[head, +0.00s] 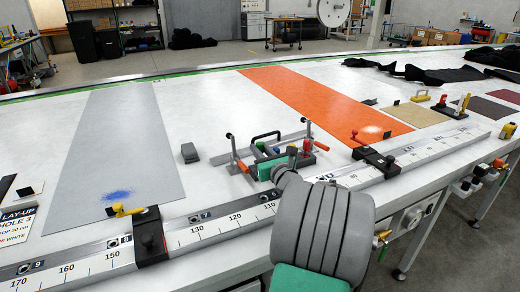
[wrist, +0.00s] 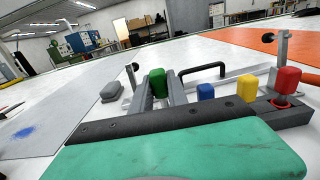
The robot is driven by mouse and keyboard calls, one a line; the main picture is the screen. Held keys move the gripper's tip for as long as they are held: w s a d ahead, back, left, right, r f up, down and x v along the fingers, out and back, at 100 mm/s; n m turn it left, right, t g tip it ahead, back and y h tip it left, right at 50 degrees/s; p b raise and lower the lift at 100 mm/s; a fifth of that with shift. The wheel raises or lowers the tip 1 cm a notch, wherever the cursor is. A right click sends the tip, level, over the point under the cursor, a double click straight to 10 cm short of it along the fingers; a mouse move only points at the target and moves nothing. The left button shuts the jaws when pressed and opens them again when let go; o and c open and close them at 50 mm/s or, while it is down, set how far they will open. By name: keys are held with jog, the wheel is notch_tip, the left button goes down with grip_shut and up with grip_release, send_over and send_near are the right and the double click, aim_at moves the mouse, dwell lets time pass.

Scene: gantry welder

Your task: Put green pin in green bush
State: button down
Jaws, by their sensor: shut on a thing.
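My gripper (wrist: 159,88) is shut on the green pin (wrist: 157,81), which shows upright between its two grey fingers in the wrist view. The green pin's lower end is hidden behind the dark front bar of my gripper. I cannot make out the green bush, so I cannot tell whether the pin is over or in it. To the right stand a blue pin (wrist: 206,91), a yellow pin (wrist: 247,88) and a red pin (wrist: 287,79), the red one above a red ring. In the head view my wrist largely covers the fixture's near side.
A fixture with a black handle (head: 264,137) and upright posts stands on the white table. A grey block (head: 189,152) lies left of it. A ruled metal rail (head: 225,228) with black clamps runs along the front. Grey (head: 112,140) and orange (head: 310,100) sheets lie on either side.

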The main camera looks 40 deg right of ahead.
jog(key=shift+f+b, duration=0.65)
jog(key=shift+f, duration=0.8)
jog(key=shift+f, duration=0.1)
